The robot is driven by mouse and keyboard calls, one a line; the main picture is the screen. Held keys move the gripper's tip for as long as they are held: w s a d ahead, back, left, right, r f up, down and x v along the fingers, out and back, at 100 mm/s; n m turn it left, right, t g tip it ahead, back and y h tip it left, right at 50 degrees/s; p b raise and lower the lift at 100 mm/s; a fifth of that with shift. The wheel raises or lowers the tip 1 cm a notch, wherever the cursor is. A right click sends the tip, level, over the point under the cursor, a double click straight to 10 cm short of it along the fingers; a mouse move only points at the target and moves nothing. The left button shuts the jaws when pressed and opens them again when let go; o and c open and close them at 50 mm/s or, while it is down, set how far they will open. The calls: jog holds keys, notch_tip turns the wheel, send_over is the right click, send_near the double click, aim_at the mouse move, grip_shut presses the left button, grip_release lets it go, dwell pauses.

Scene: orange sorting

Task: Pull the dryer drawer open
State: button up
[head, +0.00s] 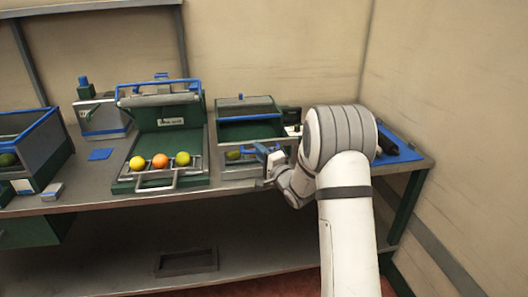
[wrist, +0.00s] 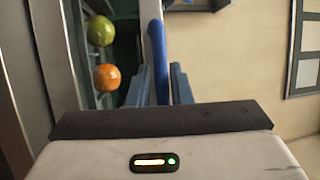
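The dryer is the green box with a blue-edged top (head: 246,104) on the bench, right of centre. Its drawer (head: 240,172) is at the front, low down, with a green fruit (head: 233,155) visible inside. My gripper (head: 266,171) is at the drawer's right front, partly hidden by my own wrist in the head view. In the wrist view, a blue handle bar (wrist: 157,45) runs between the two blue fingers of my gripper (wrist: 160,85). The fingers stand apart on either side of it, and firm contact is not visible. A green fruit (wrist: 101,29) and an orange fruit (wrist: 106,77) lie left of the bar.
A green tray machine with a blue bar (head: 160,84) stands left of the dryer, holding yellow, orange and green fruit in front. A blue-rimmed crate (head: 42,130) is at the far left. A blue mat (head: 404,150) lies at the bench's right end. Open space lies before the bench.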

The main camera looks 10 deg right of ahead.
jog(key=shift+o, duration=1.4)
jog(key=shift+d, duration=0.15)
jog(key=shift+d, duration=0.1)
jog(key=v, duration=0.7)
jog(key=shift+s+b, duration=0.35)
jog(key=shift+s, duration=0.05)
